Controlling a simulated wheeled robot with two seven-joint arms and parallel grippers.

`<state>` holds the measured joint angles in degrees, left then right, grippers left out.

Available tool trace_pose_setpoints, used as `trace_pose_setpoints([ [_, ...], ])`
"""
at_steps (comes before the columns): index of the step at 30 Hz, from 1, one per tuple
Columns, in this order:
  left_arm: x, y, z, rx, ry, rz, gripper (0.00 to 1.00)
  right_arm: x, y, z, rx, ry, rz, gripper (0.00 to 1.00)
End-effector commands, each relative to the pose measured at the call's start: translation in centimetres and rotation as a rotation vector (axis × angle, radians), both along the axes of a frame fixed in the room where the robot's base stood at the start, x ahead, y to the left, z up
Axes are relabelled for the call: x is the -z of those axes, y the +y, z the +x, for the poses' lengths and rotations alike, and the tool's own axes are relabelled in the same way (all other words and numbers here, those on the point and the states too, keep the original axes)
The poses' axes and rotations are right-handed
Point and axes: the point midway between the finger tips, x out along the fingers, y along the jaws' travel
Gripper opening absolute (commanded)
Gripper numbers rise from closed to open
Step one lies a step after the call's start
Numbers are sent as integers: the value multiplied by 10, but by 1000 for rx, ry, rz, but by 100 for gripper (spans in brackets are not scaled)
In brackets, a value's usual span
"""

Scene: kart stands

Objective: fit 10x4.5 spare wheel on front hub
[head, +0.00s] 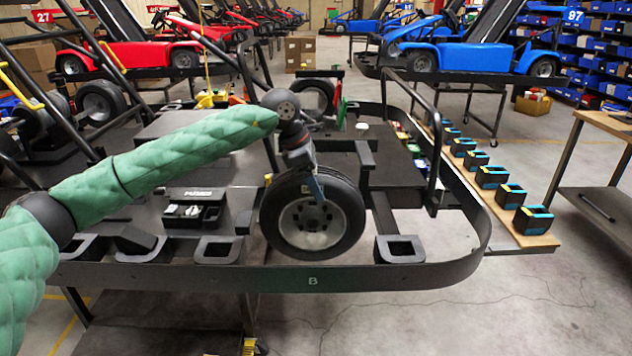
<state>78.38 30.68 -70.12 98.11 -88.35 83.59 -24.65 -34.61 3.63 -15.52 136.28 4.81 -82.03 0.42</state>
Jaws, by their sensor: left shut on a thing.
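A black-tyred wheel with a grey rim (309,223) is upright at the near side of the kart stand, its flat face towards me. My left arm in its green sleeve reaches in from the left. My left gripper (315,187) is shut on the top of this wheel, one finger lying across the front of the tyre. The front hub cannot be made out; the wheel and gripper cover the area behind them. I cannot tell whether the wheel touches a hub. My right gripper is not in view.
A dark stand rail (313,281) marked B runs around the near side. Empty black holders (400,250) sit along it. A black box (195,208) lies left of the wheel. A wooden shelf (535,240) with several black-and-blue blocks is at right. Red and blue karts stand behind.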

Motion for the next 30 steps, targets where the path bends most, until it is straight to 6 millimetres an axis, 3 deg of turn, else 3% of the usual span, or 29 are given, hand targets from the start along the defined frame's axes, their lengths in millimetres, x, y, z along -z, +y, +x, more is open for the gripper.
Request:
trace_pose_setpoints([
  [30, -3, 0, 13, 1, -4, -3, 6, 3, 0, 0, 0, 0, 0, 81],
])
